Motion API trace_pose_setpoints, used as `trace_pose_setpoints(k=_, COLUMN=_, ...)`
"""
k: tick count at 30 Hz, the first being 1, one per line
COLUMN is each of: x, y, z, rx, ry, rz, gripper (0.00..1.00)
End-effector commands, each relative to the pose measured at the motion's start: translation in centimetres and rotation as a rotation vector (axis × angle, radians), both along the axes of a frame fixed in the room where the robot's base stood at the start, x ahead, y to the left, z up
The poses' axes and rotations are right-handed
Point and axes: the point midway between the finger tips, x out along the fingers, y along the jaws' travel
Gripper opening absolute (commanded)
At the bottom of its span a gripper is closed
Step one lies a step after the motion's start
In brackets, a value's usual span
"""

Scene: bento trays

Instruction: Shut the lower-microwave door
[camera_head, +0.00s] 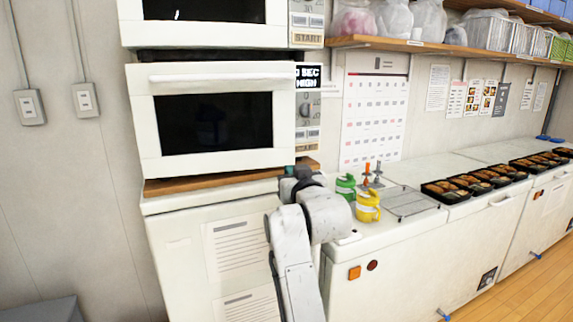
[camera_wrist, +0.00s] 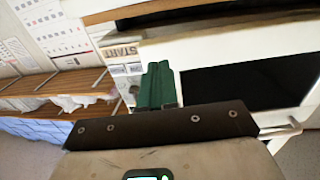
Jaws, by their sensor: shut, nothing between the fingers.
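The lower microwave's white door (camera_head: 280,120) has a dark window and a long bar handle (camera_head: 222,78) along its top. The top edge seems to stand slightly forward of the control panel (camera_head: 308,115); I cannot tell the gap's size. My gripper (camera_head: 297,178) is just below the door's lower right corner, its fingers mostly hidden by my wrist. In the upside-down wrist view, the green fingers (camera_wrist: 155,86) are together and empty in front of the panel, beside the door window (camera_wrist: 250,86). The door handle (camera_wrist: 280,130) shows partly at the right.
The upper microwave (camera_head: 205,35) sits directly above. A wooden board (camera_head: 170,186) supports the lower one on a white cabinet (camera_head: 175,230). Bento trays (camera_head: 447,191) lie farther right.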

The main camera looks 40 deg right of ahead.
Motion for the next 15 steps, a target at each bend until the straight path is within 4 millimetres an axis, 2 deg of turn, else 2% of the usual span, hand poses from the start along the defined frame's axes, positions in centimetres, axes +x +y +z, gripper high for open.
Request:
trace_pose_setpoints(k=6, x=2.9, y=-1.4, z=0.1, rx=0.001, ry=0.0, rz=-0.001, gripper=0.0)
trace_pose_setpoints(k=15, x=4.4, y=-2.1, z=0.0, rx=0.0, ry=0.0, rz=-0.001, gripper=0.0)
